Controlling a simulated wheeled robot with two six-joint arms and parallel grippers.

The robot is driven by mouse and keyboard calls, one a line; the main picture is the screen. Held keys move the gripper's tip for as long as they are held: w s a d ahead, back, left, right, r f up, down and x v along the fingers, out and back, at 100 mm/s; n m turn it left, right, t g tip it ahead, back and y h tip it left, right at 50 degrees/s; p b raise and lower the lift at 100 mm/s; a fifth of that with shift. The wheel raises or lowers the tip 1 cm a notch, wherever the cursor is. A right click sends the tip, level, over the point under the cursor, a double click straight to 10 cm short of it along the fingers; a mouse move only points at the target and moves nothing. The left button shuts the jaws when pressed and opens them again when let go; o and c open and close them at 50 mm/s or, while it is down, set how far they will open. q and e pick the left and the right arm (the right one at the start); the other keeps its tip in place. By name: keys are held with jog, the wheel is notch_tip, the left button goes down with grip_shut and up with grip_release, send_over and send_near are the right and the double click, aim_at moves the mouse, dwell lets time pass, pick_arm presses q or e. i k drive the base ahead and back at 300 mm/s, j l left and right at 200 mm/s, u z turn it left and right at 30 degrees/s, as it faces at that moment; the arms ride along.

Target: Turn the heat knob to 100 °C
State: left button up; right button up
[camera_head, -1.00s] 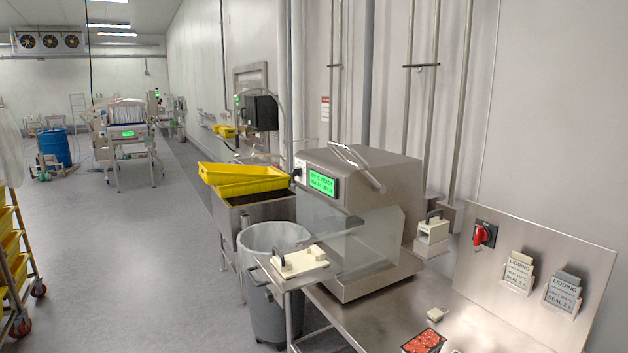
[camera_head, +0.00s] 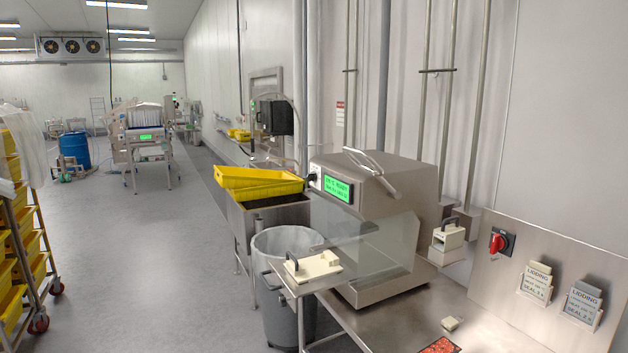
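A steel sealing machine (camera_head: 385,188) stands on the steel table (camera_head: 405,318) right of centre. A lit green display (camera_head: 338,189) is on its front; its small text is hard to read, though a °C reading and "READY" seem to show. Left of the display is a small black knob on a white dial plate (camera_head: 313,178); its pointer is too small to read. A red rotary switch (camera_head: 498,243) on a black plate sits on the steel back panel at the right. Neither of my grippers is in view.
A cream tray fixture (camera_head: 312,266) sits at the table's left end, above a grey bin (camera_head: 284,298). Yellow crates (camera_head: 258,185) stand behind. A rack of yellow crates (camera_head: 22,245) is at left; the floor between is clear.

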aim_at(312, 175)
jog(key=i+j+z, duration=0.2)
jog(key=z, duration=0.15)
jog(key=i+j+z, duration=0.15)
jog(key=j+z, duration=0.2)
jog(key=i+j+z, duration=0.1)
jog(key=j+z, duration=0.15)
jog(key=z, duration=0.15)
